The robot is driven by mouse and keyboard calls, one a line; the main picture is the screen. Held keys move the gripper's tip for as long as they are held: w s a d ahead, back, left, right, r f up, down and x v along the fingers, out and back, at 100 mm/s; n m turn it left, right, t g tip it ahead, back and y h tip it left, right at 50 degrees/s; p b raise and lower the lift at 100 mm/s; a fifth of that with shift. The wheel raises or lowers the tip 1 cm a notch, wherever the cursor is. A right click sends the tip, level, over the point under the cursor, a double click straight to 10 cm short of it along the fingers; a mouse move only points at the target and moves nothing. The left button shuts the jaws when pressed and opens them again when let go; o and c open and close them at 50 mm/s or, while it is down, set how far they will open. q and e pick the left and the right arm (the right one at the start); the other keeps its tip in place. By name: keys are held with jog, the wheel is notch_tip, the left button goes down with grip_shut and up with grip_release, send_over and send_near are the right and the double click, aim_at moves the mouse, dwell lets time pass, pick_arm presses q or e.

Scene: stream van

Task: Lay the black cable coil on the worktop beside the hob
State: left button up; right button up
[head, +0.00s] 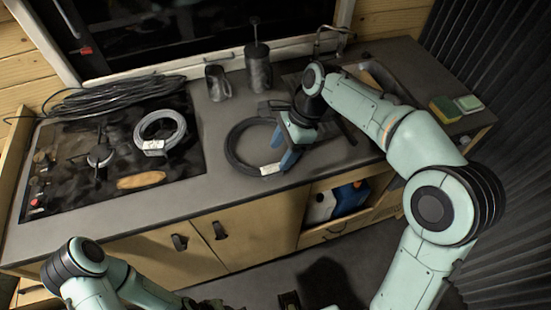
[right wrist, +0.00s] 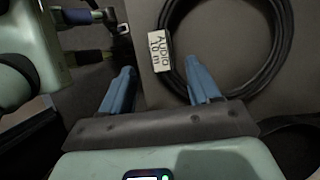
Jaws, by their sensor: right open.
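The black cable coil (head: 233,153) lies flat on the worktop just right of the hob (head: 75,183), clear of it. Its white label (head: 270,169) faces up near the front edge and reads "Audio 10m" in the right wrist view (right wrist: 159,52). My right gripper (head: 284,147) is open at the coil's right side. In the right wrist view its blue fingers (right wrist: 160,88) are apart with nothing between the tips; the right finger overlaps the coil's ring (right wrist: 168,17), the left one is outside it. I cannot tell whether they touch it.
A grey cable coil (head: 145,129) and an orange-brown oval patch (head: 141,180) are on the hob. A loose black cable bundle (head: 110,95) lies behind. A mug (head: 217,83) and a dark canister (head: 258,68) stand at the back. Sponges (head: 445,109) lie far right by the sink.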

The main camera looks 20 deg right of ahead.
jog(key=p+v, duration=0.1)
jog(key=v, duration=0.5)
jog(key=shift+f, duration=0.1)
dwell(0.3)
